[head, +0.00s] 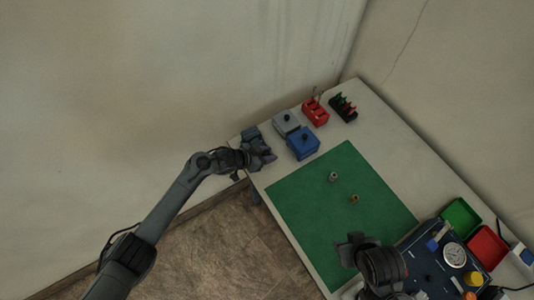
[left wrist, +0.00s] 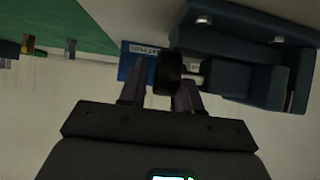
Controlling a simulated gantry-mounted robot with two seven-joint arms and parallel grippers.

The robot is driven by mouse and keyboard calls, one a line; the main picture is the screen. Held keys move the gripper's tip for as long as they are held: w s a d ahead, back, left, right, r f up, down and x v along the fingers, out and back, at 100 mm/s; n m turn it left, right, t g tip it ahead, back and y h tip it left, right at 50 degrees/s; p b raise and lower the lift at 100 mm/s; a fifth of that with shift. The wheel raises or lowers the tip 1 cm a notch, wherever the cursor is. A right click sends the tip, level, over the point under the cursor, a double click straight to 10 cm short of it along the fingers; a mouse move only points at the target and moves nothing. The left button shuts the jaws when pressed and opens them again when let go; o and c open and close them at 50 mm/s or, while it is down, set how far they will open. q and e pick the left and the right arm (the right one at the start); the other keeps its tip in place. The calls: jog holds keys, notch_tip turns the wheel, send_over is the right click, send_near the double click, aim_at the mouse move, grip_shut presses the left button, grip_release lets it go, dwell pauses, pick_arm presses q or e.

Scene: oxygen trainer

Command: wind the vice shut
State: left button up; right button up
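The dark blue vice (left wrist: 235,50) fills the upper right of the left wrist view, with a round black knob (left wrist: 167,73) on a short metal screw at its left side. In the head view the vice (head: 251,134) stands at the table's left corner, partly covered by my left gripper (head: 266,153). In the left wrist view the two fingers of my left gripper (left wrist: 160,92) are apart, one on each side of the knob. A narrow gap shows between the left finger and the knob. My right gripper (head: 351,246) hangs over the mat's lower right; its fingers are unclear.
A green mat (head: 310,205) bears two small cylindrical parts. A blue box (head: 303,143), a grey box (head: 286,122), a red holder (head: 315,111) and a black rack (head: 343,107) stand behind. A dark panel with a gauge (head: 455,254) and green and red bins lie right.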

pick_arm(q)
jog(key=shift+a, duration=0.15)
jog(key=shift+s+a+r, duration=0.1)
jog(key=shift+a, duration=0.05)
jog(key=p+v, duration=0.1)
jog(key=v, duration=0.9)
jog(key=shift+r, duration=0.1)
